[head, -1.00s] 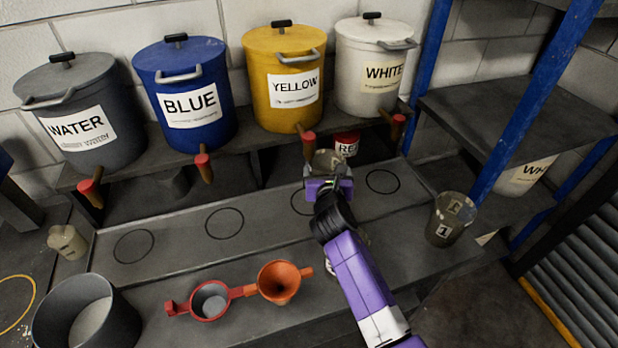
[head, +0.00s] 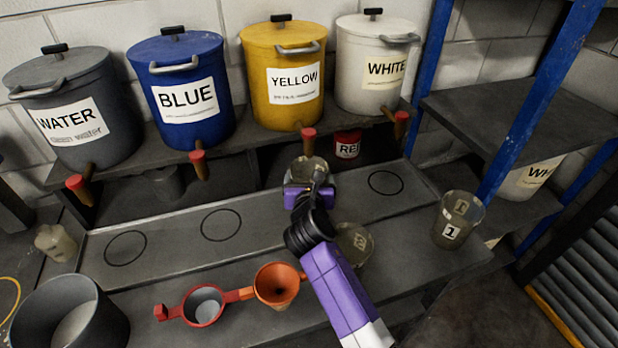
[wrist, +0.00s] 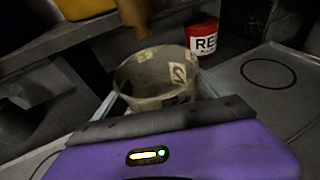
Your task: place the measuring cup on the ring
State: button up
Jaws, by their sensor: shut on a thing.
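My gripper (head: 309,190) is shut on a translucent, stained measuring cup (head: 311,169) with pale labels. The cup is upright in front of the yellow bucket's tap and looks in line below it. It also shows in the wrist view (wrist: 158,78), where the jaws hide its lower part. Black rings are drawn on the grey tray: a far left ring (head: 126,248), a second ring (head: 221,209) and a right ring (head: 386,171). The ring below the yellow tap is hidden by my gripper and cup. I cannot tell whether the cup touches the tray.
Water, blue, yellow (head: 284,75) and white buckets stand on a shelf, with red-handled taps jutting out. A second cup (head: 356,244) stands beside my arm; a cup marked 1 (head: 457,222) is at right. A red strainer (head: 203,305) and orange funnel (head: 277,285) lie in front.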

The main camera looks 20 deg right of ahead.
jog(key=shift+f, duration=0.15)
jog(key=o, duration=1.2)
jog(key=shift+o, duration=0.2)
jog(key=shift+r, duration=0.2)
jog(key=v, duration=1.2)
